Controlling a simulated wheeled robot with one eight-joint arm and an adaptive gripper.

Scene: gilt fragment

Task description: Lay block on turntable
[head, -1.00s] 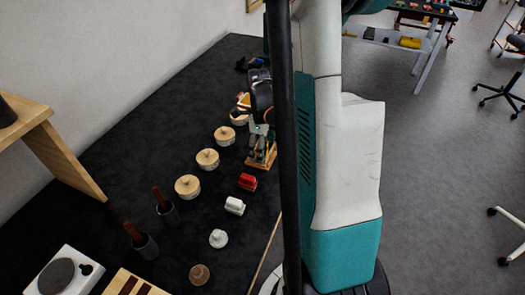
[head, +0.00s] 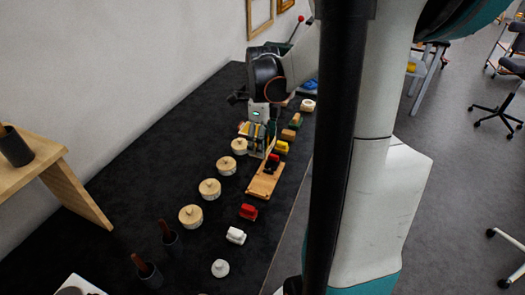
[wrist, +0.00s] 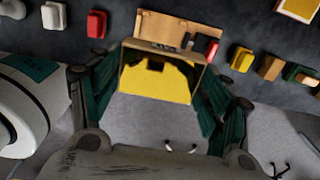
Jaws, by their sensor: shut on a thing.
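My gripper (head: 258,138) is over the dark table in the head view, beyond the row of round lidded boxes. In the wrist view its green fingers (wrist: 158,82) are shut on a yellow block-like piece (wrist: 155,85) with a light wooden edge. Small red and dark parts stand on that board. A white base (head: 90,286) with a dark disc, possibly the turntable, is cut off at the lower left of the head view.
Several coloured blocks (head: 288,134) stand farther back. Dark cups (head: 171,243) with brown handles stand at the lower left.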

